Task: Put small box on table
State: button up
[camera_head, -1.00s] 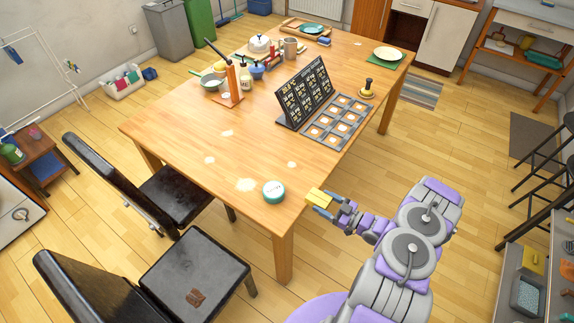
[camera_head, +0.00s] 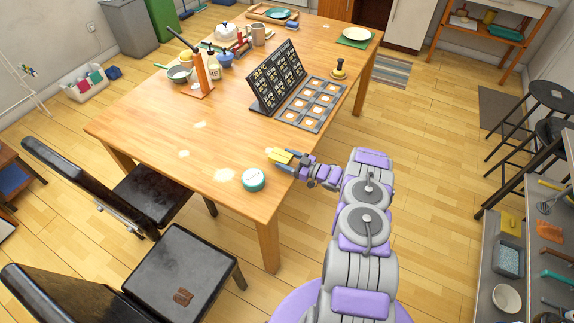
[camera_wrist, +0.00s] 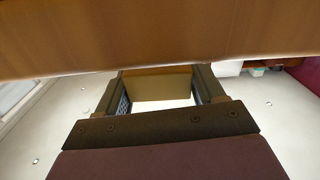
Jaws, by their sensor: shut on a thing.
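The small box is yellow. It shows in the head view (camera_head: 278,155) between the fingers of my gripper (camera_head: 288,158), and in the wrist view as a tan block (camera_wrist: 158,84) between the two dark fingers (camera_wrist: 160,92). My gripper is shut on it. In the head view the box appears over the right edge of the wooden table (camera_head: 235,130), near its front right corner. I cannot tell exactly how high it is above the top. In the wrist view a broad brown surface (camera_wrist: 160,35) fills the upper part, close to the box.
A black menu board (camera_head: 277,78) and a grey tray with square cells (camera_head: 312,103) stand farther back. Bare tabletop lies left of the gripper. Two dark chairs (camera_head: 183,270) stand at the front left.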

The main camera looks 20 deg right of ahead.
jog(key=shift+d+f, duration=0.25)
jog(key=shift+f, duration=1)
jog(key=shift+f, duration=0.1)
jog(key=o, duration=1.2)
jog(key=shift+a, duration=0.15)
